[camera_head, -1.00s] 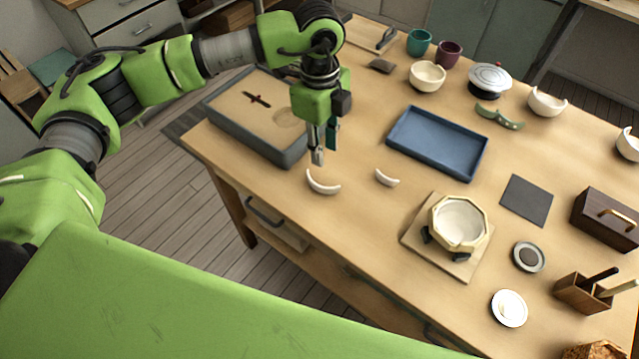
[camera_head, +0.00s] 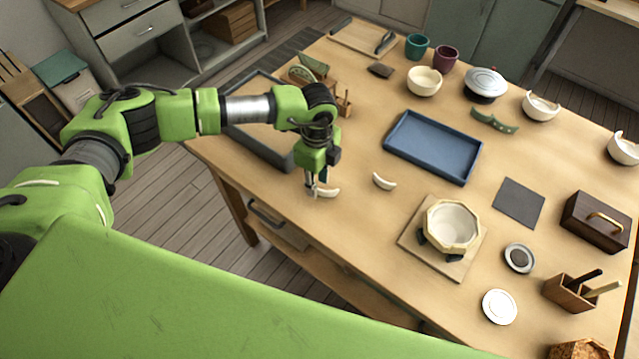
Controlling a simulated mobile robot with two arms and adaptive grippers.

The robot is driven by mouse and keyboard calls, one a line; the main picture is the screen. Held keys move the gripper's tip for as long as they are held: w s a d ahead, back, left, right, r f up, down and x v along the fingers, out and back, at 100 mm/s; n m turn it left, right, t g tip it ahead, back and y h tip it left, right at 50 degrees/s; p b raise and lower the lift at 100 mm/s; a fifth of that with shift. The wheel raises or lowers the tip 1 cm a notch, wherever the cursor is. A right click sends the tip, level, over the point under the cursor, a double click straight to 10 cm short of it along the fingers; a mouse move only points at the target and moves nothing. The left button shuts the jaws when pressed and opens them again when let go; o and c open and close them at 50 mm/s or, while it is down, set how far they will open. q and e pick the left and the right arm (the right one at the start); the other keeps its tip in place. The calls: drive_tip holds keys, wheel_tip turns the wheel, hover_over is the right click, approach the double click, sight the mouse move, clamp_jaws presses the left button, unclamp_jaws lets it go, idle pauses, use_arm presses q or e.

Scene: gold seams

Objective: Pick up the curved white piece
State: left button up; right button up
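A curved white piece (camera_head: 329,193) lies on the wooden table near its front left edge. My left gripper (camera_head: 317,186) points down at this piece's left end, and its fingers hide part of that end. I cannot tell whether the fingers are around the piece or just beside it, nor whether they have closed. A second, smaller curved white piece (camera_head: 384,181) lies to the right, apart from the gripper. My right gripper is out of view.
A blue tray (camera_head: 433,147) lies behind the pieces. An octagonal cream bowl (camera_head: 451,222) stands on a board to the right. A grey-rimmed tray (camera_head: 262,140) lies behind my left arm. Bare tabletop surrounds the two white pieces.

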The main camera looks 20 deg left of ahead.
use_arm(q)
drive_tip(key=shift+f, duration=0.65)
clamp_jaws()
drive_tip(key=shift+r, duration=0.15)
